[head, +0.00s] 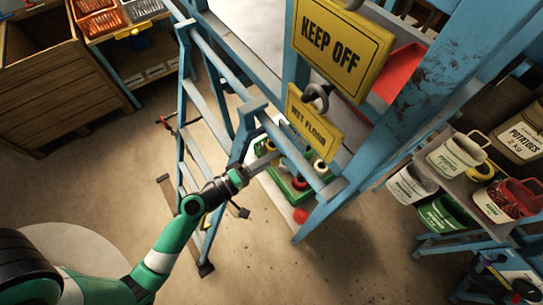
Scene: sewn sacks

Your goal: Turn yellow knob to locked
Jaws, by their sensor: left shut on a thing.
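My right gripper is not in view.
Yellow signs reading "KEEP OFF" (341,45) and "WET FLOOR" (314,124) hang close to the panel. A blue ladder (203,120) stands close to my left arm.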

